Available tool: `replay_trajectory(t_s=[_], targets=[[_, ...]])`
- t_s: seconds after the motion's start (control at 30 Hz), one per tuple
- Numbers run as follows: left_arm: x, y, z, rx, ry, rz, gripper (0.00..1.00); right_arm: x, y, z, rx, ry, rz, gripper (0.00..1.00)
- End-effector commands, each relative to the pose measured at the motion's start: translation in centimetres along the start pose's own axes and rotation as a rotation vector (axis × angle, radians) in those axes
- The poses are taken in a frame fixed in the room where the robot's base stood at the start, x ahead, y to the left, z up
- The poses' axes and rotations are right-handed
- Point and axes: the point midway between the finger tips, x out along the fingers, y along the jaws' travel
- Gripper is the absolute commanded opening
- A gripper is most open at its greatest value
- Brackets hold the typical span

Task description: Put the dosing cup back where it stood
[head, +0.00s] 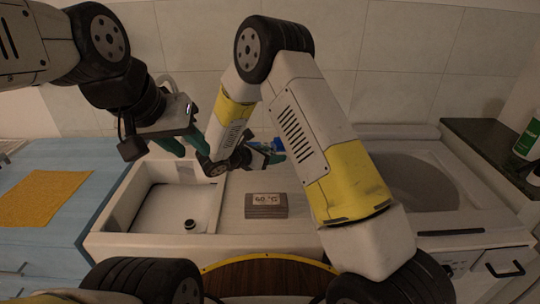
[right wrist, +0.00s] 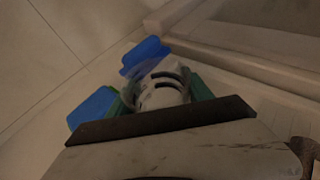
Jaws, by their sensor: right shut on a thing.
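My right gripper (head: 264,151) is over the back of the white counter, beyond the sign block. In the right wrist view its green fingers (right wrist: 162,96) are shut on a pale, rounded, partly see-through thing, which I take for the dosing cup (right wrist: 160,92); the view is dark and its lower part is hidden. Blue parts show just past it and beside the left finger; I cannot tell whether they belong to the cup. My left gripper (head: 184,146) hangs above the back of the sink, its green fingers apart and empty.
A block marked 60 °C (head: 266,211) stands on the counter (head: 235,232), right of the sink (head: 160,207). A washing machine (head: 455,205) is at the right, with a green bottle (head: 527,138) on the dark shelf. An orange cloth (head: 45,198) lies on the blue cabinet (head: 95,160).

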Motion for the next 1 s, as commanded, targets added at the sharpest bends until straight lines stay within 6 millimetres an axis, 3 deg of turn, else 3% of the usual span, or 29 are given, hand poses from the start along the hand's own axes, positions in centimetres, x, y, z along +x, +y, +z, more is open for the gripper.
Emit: replay_trajectory(t_s=[0.37,0.73,0.77,0.8,1.0], targets=[[0.0,0.0,0.0,0.000,0.000,0.000,0.36,1.6,0.0,-3.8,-0.001,0.001,0.000,0.11],[0.0,0.0,0.0,0.000,0.000,0.000,0.36,1.8,0.0,-4.1,0.002,0.000,0.001,0.11],[0.0,0.0,0.0,0.000,0.000,0.000,0.36,1.8,0.0,-4.1,0.002,0.000,0.001,0.63],[0.0,0.0,0.0,0.000,0.000,0.000,0.36,1.8,0.0,-4.1,0.002,0.000,0.001,0.68],[0.0,0.0,0.0,0.000,0.000,0.000,0.36,1.8,0.0,-4.1,0.002,0.000,0.001,0.68]])
